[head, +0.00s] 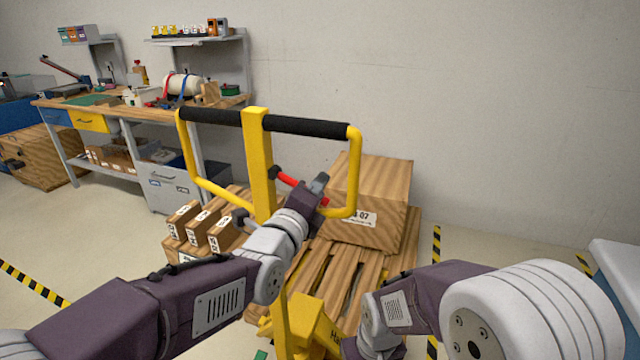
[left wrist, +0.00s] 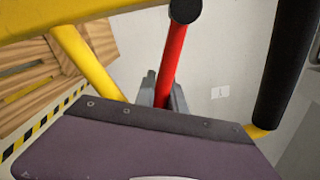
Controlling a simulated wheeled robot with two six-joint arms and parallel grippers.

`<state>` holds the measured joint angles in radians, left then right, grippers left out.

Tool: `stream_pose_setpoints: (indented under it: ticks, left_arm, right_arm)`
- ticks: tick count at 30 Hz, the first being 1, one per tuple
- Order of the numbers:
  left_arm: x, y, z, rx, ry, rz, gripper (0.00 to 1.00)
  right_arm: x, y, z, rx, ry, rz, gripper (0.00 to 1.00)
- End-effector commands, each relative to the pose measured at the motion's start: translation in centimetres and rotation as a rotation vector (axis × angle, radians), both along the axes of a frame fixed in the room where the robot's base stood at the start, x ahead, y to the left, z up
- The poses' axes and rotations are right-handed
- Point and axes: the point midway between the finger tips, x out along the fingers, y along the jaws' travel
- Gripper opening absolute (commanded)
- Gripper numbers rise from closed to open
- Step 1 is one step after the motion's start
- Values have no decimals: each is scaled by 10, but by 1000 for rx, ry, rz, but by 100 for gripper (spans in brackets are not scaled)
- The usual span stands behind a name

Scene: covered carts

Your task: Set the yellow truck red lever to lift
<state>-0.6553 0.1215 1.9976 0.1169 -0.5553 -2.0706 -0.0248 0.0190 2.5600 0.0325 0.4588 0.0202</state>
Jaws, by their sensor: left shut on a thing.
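The yellow truck (head: 262,160) stands in the middle of the head view, with a yellow handle frame and black grip bars. Its red lever (head: 287,179) sticks out from a dark pivot on the yellow post, sloping down to the right. My left gripper (head: 318,190) is at the lever's outer end. In the left wrist view the red lever (left wrist: 174,60) runs down between the fingers of my left gripper (left wrist: 163,95), which is shut on it. My right arm shows at the lower right of the head view, but its gripper is out of sight.
A wooden pallet (head: 325,275) with a large box (head: 370,200) and several small boxes (head: 198,228) lies beyond the handle. A workbench (head: 140,110) stands at the back left.

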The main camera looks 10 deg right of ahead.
Motion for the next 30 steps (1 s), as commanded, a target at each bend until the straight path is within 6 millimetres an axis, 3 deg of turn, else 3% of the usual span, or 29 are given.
stream_pose_setpoints:
  ticks: [5,6,8,23,29,30]
  left_arm:
    - [0,0,-3,7,5,-1,0]
    - [0,0,-3,7,6,-1,26]
    - [0,0,-3,6,6,-1,36]
    - [-1,-1,3,-27,27,-1,36]
    - [-4,-6,37,-327,221,-2,36]
    - [-13,0,35,-338,232,-3,36]
  right_arm:
    - [0,0,0,0,0,0,36]
    - [0,0,0,0,0,0,36]
    - [0,0,0,0,0,0,36]
    - [0,0,4,0,0,0,36]
    - [0,0,15,0,0,0,36]
    - [0,0,12,0,0,0,36]
